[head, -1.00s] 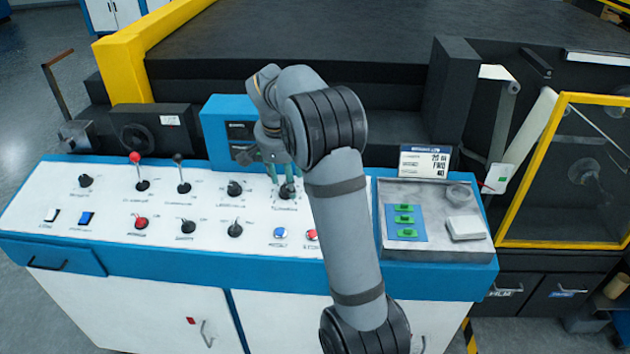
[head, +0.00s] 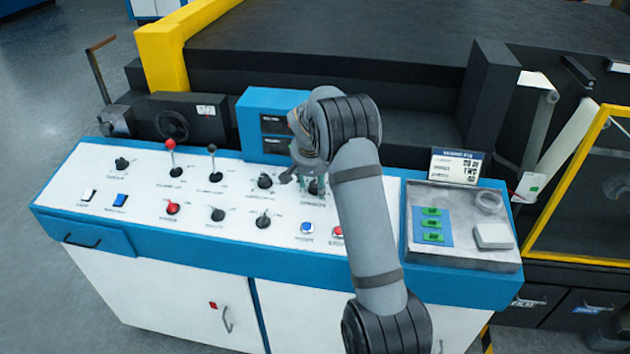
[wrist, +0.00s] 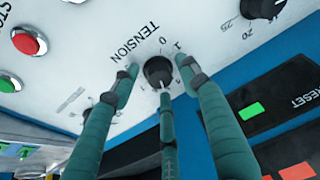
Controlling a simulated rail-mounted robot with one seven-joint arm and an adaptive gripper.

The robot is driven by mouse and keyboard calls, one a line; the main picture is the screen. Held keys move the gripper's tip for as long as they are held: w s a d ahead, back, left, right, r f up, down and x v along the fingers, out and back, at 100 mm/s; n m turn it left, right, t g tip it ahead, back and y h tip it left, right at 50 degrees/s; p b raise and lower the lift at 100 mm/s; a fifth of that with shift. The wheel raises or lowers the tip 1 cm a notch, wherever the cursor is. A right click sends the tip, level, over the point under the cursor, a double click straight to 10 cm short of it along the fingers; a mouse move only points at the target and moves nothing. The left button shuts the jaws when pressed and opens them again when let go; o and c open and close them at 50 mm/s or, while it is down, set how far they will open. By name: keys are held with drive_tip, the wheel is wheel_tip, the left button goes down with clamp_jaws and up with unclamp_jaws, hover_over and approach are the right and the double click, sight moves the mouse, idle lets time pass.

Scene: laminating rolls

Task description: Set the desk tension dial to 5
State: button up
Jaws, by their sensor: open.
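The black tension dial (wrist: 159,72) sits on the white desk panel, beside the printed word TENSION and the numbers 0 and 1. I cannot read its setting for sure; a light mark shows at its lower edge in the wrist view. My gripper (wrist: 158,82) has three teal fingers spread around the dial, with their tips close to its sides. I cannot tell whether they touch it. In the head view my gripper (head: 312,184) is low over the panel and mostly hides the dial.
Close by are a black knob (head: 265,181), a blue button (head: 307,228) and a red stop button (head: 337,232). Two levers stand to the left, one red-topped (head: 171,145). A blue box (head: 262,115) rises behind. A grey tray (head: 470,255) with green buttons lies to the right.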

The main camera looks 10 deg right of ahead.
drive_tip(key=shift+c, duration=1.4)
drive_tip(key=c, duration=0.8)
drive_tip(key=shift+n, duration=0.7)
drive_tip(key=shift+r, duration=0.1)
drive_tip(key=o, duration=1.1)
